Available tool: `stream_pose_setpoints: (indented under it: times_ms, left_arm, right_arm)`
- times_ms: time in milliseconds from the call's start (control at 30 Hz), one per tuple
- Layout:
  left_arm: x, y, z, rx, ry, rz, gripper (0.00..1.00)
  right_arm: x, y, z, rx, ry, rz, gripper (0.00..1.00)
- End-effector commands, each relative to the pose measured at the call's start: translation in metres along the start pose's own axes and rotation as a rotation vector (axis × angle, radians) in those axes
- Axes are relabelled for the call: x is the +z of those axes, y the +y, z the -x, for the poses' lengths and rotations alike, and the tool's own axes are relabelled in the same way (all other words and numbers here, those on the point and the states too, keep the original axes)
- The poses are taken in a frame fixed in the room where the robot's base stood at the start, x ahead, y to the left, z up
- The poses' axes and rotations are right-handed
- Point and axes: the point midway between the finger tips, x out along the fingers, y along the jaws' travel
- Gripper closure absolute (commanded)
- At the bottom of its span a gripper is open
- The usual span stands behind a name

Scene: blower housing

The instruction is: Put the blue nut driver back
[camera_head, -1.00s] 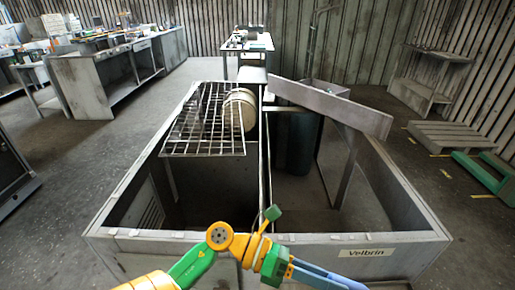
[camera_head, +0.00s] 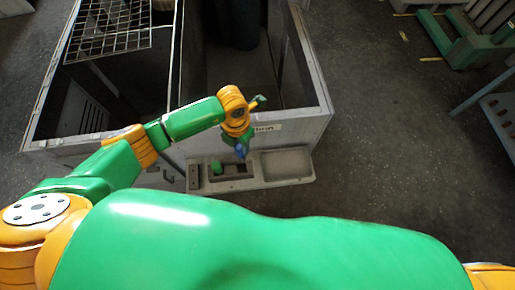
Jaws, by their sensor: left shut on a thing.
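My left gripper (camera_head: 239,136) hangs over a grey holder (camera_head: 250,183) at the front of the housing. It points down and is shut on the blue nut driver (camera_head: 241,151), of which only a small blue part shows below the orange and green wrist. The nut driver's lower end is over or at the holder's dark middle recess; I cannot tell whether it touches. A small green thing (camera_head: 217,168) stands at the left of that recess. My right gripper is out of view.
The holder has a wide shallow pan (camera_head: 285,163) on the right and a narrow slot on the left. The open grey housing (camera_head: 318,90) rises behind it, with a wire grid (camera_head: 110,28) at the upper left.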

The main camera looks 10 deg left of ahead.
Motion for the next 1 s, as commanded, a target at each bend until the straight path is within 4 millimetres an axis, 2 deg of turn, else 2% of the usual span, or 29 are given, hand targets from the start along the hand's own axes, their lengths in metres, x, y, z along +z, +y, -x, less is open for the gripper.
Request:
stream_pose_setpoints:
  times_ms: [133, 267, 633, 733, 1000]
  left_arm:
    - [0.0, 0.005, -0.006, 0.005, 0.007, 0.001, 1.0]
    - [0.0, 0.004, -0.021, 0.003, 0.006, 0.001, 1.0]
    - [0.0, 0.004, -0.079, 0.003, 0.005, 0.0, 1.0]
    - [0.0, 0.004, -0.084, 0.003, 0.005, 0.0, 1.0]
    - [0.0, 0.004, -0.082, 0.002, 0.005, 0.0, 1.0]
  right_arm:
    - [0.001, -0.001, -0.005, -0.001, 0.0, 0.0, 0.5]
    - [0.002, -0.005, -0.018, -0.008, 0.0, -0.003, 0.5]
    - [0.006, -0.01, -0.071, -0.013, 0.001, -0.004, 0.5]
    - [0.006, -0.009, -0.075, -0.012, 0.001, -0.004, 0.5]
    - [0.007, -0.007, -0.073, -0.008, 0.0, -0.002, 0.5]
